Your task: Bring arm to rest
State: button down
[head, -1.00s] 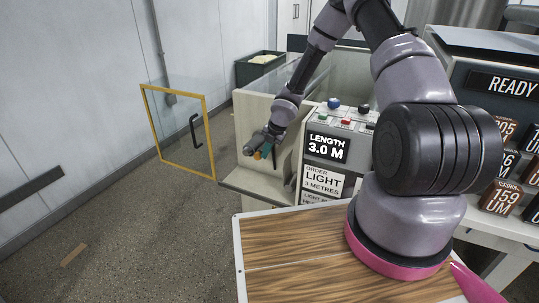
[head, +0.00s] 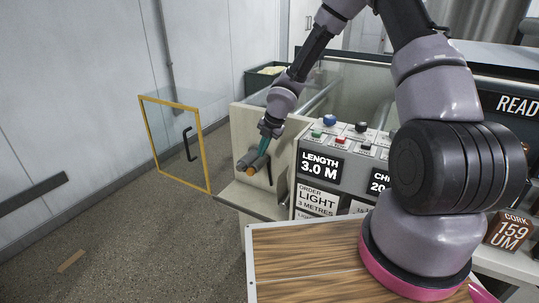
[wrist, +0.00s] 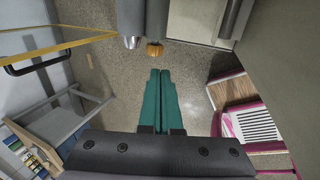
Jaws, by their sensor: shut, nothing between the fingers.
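My gripper (head: 263,152) is at the end of my raised arm, near the left end of the coating machine. In the wrist view its two green fingers (wrist: 159,98) lie side by side, shut with nothing between them, pointing over the grey floor. Two short rollers, one grey (head: 248,160) and one with an orange end (head: 257,166), stick out from the machine's end close to the fingers. In the wrist view the orange roller end (wrist: 154,50) lies just beyond the fingertips; I cannot tell whether they touch.
A yellow-framed glass door (head: 208,165) stands open at the left. The control panel (head: 323,165) reads LENGTH 3.0 M. A wood-topped surface (head: 300,265) is in front, and a dark bin (head: 262,77) stands behind.

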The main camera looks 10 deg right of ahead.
jog(key=s+d+r+m+t+h, duration=0.1)
jog(key=d+r+m, duration=0.4)
jog(key=r, duration=0.3)
jog(key=s+d+r+m+t+h, duration=0.1)
jog(key=s+d+r+m+h, duration=0.1)
jog(key=d+r+m, duration=0.45)
jog(key=s+d+r+m+h, duration=0.1)
jog(key=d+r+m, duration=0.25)
jog(key=r, duration=0.55)
jog(key=s+d+r+m+t+y, duration=0.1)
jog(key=s+r+m, duration=0.7)
jog(key=s, duration=0.3)
jog(key=s+d+r+m+t+y, duration=0.1)
jog(key=s+d+r+m, duration=0.1)
jog(key=s+r+m, duration=0.6)
jog(key=s+m, duration=0.2)
jog(key=s, duration=0.2)
jog(key=shift+r+t+y, duration=0.4)
